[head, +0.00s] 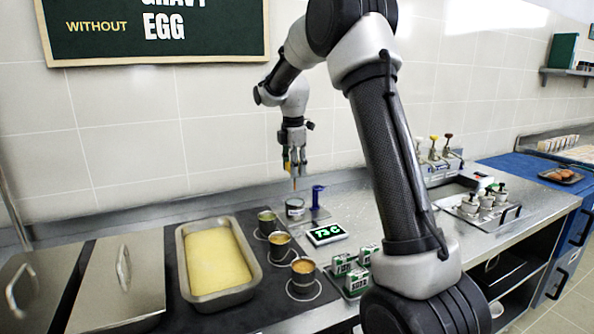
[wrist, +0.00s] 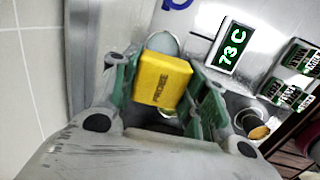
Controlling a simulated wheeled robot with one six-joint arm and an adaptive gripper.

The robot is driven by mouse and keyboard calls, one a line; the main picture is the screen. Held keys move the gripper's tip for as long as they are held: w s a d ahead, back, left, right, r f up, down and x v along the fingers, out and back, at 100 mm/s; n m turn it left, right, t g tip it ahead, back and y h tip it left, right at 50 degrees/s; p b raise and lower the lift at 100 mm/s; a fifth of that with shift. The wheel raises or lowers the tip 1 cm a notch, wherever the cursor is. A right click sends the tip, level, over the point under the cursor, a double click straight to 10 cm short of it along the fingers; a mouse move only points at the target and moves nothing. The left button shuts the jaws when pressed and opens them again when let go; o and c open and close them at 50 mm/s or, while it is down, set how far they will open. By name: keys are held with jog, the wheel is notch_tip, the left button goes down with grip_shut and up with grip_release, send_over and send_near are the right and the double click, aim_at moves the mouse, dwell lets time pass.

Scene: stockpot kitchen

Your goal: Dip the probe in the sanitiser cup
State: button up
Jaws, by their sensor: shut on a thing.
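My gripper (head: 294,165) is shut on the yellow probe (wrist: 166,82), held by its block-shaped handle marked "PROBE". In the head view the probe's thin stem points down from the fingers toward a small grey cup (head: 295,210) with a label, which looks like the sanitiser cup. The stem's tip is at or just above the cup's rim; I cannot tell if it is inside. In the wrist view the handle hides the stem, and a pale round shape shows behind it. A readout (head: 327,233) with green digits lies to the right; it reads 73 C in the wrist view (wrist: 232,46).
A blue post (head: 318,196) stands just right of the cup. Several small pots, one of them orange-filled (head: 303,266), stand in front. A steel pan of yellow food (head: 184,262) is at left. Green-and-white labelled blocks (head: 356,278) sit in a tray near my arm.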

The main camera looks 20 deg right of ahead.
notch_tip(320, 180, down, 8)
jog(key=shift+r, duration=0.2)
dwell(0.4)
jog(key=shift+r, duration=0.1)
dwell(2.4)
jog(key=shift+r, duration=4.45)
